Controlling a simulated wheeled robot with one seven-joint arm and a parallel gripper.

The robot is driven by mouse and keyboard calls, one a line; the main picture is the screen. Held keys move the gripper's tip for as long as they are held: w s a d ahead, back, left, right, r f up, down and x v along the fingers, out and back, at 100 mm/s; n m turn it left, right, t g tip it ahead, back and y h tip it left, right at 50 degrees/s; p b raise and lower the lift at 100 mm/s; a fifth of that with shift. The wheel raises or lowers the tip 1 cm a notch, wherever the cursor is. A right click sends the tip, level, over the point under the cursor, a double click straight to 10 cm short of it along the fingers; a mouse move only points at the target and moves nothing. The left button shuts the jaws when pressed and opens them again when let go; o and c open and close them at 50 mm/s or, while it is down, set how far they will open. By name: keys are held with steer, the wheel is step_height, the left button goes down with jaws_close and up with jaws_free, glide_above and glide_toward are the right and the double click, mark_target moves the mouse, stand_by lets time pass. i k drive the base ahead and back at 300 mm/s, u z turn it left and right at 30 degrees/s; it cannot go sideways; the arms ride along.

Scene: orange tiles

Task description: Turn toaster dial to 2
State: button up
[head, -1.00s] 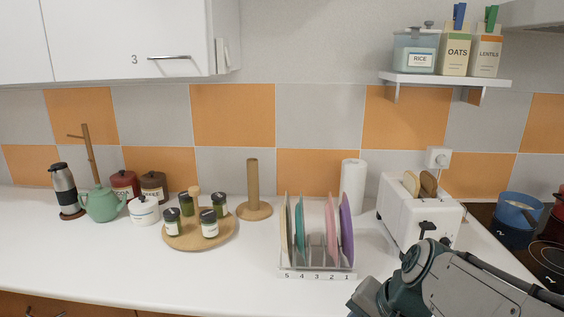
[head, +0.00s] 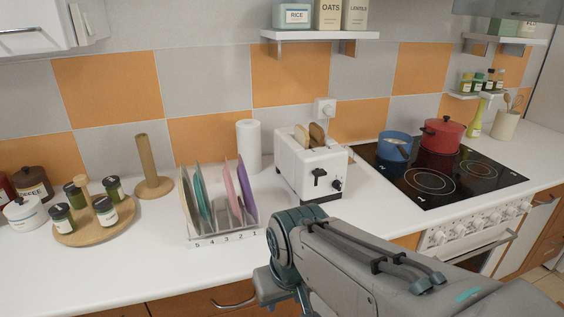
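The white toaster (head: 302,176) stands on the white counter, left of the hob, with two slices of bread (head: 309,135) in its slots. Its front faces me and carries a black lever (head: 319,177) and, lower right, a small black dial (head: 337,185). The dial's numbers and pointer are too small to read. My arm crosses the lower right of the head view, in front of and below the toaster. My gripper is out of view.
A plate rack (head: 222,236) with colored plates stands left of the toaster, and a paper towel roll (head: 249,146) behind it. A blue pot (head: 394,148) and a red pot (head: 441,136) sit on the black hob (head: 440,183). Bare counter (head: 150,265) lies front left.

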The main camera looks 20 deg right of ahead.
mark_target(337, 184)
steer(key=k, duration=0.5)
steer(key=u, duration=0.8)
steer(key=i, duration=0.9)
steer(key=z, duration=2.1)
